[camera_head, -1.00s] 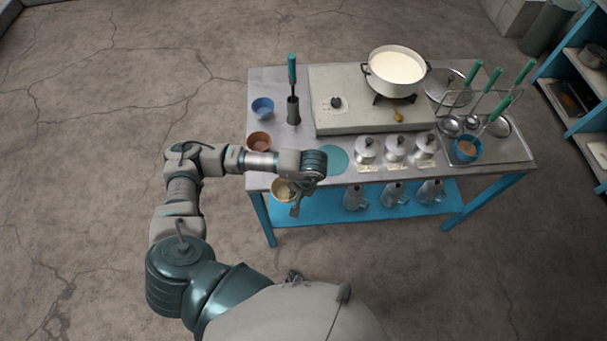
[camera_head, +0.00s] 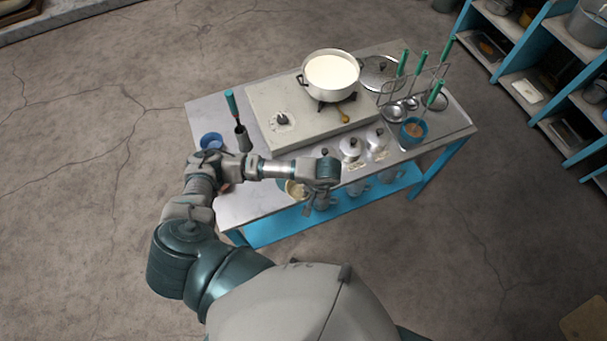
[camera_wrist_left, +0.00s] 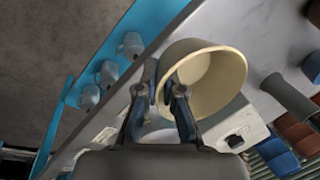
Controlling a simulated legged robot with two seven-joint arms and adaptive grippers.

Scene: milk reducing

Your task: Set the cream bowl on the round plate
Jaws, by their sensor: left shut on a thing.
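The cream bowl (camera_head: 296,190) is at the front edge of the metal table in the head view, partly hidden by my left arm. It shows large in the left wrist view (camera_wrist_left: 222,82), tilted in the picture with its opening visible. My left gripper (camera_head: 307,208) is shut on the bowl's wall; in the left wrist view its fingers (camera_wrist_left: 165,88) pinch the near side of the rim. The round teal plate is largely hidden behind my arm and the bowl. I cannot tell whether the bowl touches it. My right gripper is not in view.
A blue bowl (camera_head: 211,141) and a tool holder (camera_head: 243,138) stand at the left of the table. A stove (camera_head: 270,108) carries a pot of milk (camera_head: 331,76). Lidded canisters (camera_head: 351,148) stand right of my gripper.

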